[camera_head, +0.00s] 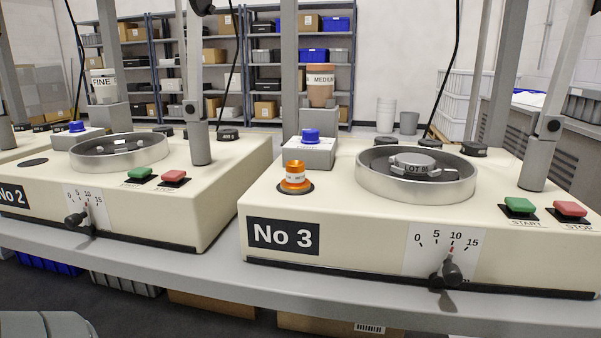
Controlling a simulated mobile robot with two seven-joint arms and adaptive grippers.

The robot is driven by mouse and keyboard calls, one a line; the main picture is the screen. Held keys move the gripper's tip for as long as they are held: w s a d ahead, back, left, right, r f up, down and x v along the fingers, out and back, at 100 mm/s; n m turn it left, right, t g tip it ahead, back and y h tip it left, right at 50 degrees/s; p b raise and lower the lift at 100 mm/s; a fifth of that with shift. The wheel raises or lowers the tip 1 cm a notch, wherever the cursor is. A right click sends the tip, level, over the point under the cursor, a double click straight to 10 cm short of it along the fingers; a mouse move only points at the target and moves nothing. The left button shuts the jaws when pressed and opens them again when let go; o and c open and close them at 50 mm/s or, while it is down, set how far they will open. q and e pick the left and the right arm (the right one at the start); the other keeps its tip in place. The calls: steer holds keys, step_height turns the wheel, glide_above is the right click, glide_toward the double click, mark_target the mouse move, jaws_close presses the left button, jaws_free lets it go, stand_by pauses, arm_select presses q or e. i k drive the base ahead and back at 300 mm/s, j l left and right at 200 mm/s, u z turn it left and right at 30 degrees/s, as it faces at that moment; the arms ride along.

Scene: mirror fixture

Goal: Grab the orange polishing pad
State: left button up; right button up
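A small orange stepped piece with a pale band (295,176) stands upright on a dark round spot on top of the cream machine marked No 3 (350,225). It is the only bright orange thing on that machine, and I cannot tell for sure whether it is the polishing pad. It sits left of a metal ring dish (455,190), apart from it. Neither of my grippers is in view, and nothing touches the orange piece.
A blue-capped box (309,152) stands just behind the orange piece. Green (519,206) and red (570,210) buttons are at right, and a dark lever (452,272) is on the front. The No 2 machine (160,205) stands left. Grey posts rise behind.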

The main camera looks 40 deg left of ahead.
mark_target(295, 182)
steer(key=i+u, duration=0.1)
steer(key=u, duration=0.65)
steer(key=i+l+u, duration=0.1)
steer(key=u, duration=0.3)
steer(key=i+u, duration=0.1)
steer(key=u, duration=0.3)
